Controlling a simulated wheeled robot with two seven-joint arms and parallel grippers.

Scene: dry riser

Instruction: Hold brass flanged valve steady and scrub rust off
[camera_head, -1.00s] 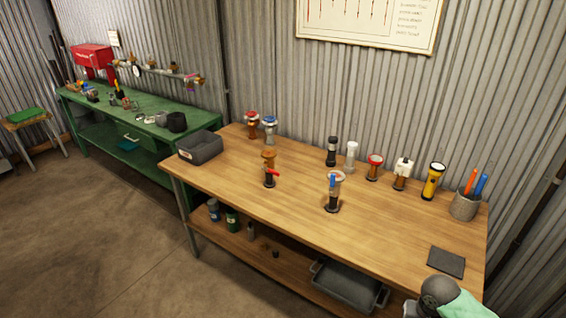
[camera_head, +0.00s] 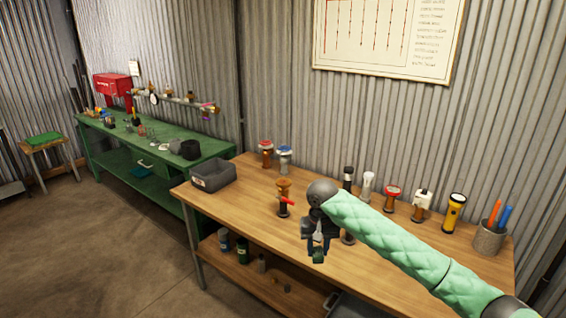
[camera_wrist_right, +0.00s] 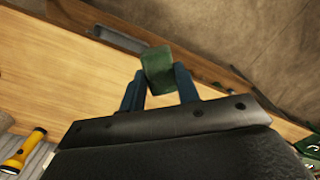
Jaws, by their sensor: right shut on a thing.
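My right gripper (camera_head: 318,244) hangs over the front edge of the wooden bench, its fingers pointing down. It is shut on a small dark green pad-like block, which also shows between the blue fingertips in the right wrist view (camera_wrist_right: 158,68). A brown-orange valve with a red lever (camera_head: 283,197) stands upright on the bench, left of the gripper and apart from it. Other upright fittings include a red-topped one (camera_head: 266,153) and a blue-and-white-topped one (camera_head: 285,159). I cannot tell for sure which is the brass flanged valve. My left gripper is not in view.
Along the back stand a red-wheeled fitting (camera_head: 392,197), a yellow flashlight (camera_head: 453,212) and a pen cup (camera_head: 489,239). My right arm hides much of the bench's right front. A green bench (camera_head: 150,150) stands further left.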

